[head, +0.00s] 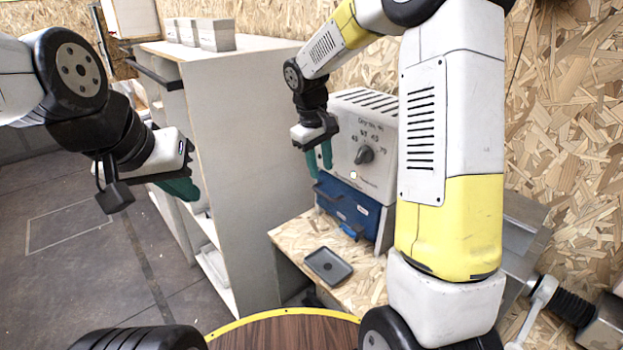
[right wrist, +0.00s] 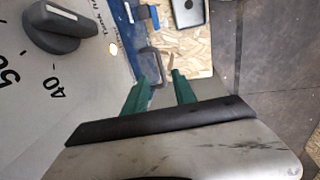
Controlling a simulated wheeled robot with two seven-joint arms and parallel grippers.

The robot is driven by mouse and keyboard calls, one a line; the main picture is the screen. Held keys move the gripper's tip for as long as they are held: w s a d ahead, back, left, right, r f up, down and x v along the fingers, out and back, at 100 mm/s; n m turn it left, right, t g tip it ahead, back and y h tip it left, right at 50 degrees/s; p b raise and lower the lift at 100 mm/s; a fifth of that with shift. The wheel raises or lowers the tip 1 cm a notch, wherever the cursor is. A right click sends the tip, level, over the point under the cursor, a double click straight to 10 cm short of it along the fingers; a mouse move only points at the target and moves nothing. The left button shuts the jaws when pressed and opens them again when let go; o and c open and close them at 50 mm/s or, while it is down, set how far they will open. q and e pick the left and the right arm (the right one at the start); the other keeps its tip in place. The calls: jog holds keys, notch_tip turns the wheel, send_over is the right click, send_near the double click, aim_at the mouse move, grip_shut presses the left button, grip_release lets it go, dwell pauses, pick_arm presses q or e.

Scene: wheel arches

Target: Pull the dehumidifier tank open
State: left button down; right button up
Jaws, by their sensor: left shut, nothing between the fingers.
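The dehumidifier (head: 385,135) is a pale box with slots on top, a dark dial (head: 364,155) and number markings. Its blue tank (head: 357,208) sits low in the front and looks closed. My right gripper (head: 320,166) is open and empty, in front of the upper left of the tank. In the right wrist view its two green fingertips (right wrist: 159,78) are apart, with a dark bar handle (right wrist: 150,62) just beyond them. I cannot tell whether they touch it. My left gripper (head: 185,190) is shut and empty, far left of the dehumidifier.
The dehumidifier stands on an OSB board bench with a small dark tray (head: 328,266) in front of it. A tall grey cabinet (head: 245,150) stands to its left, with pale blocks (head: 205,34) on top. Open floor (head: 70,235) lies at the left.

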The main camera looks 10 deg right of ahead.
aim_at(323, 194)
jog(key=f, duration=0.2)
jog(key=w+f, duration=0.1)
jog(key=f, duration=0.2)
jog(key=d+f, duration=0.1)
jog(key=f, duration=0.2)
jog(key=shift+w+f, duration=0.2)
jog(key=shift+w, duration=0.05)
jog(key=shift+c, duration=0.2)
grip_shut()
jog(key=shift+a+r, duration=0.1)
dwell(0.9)
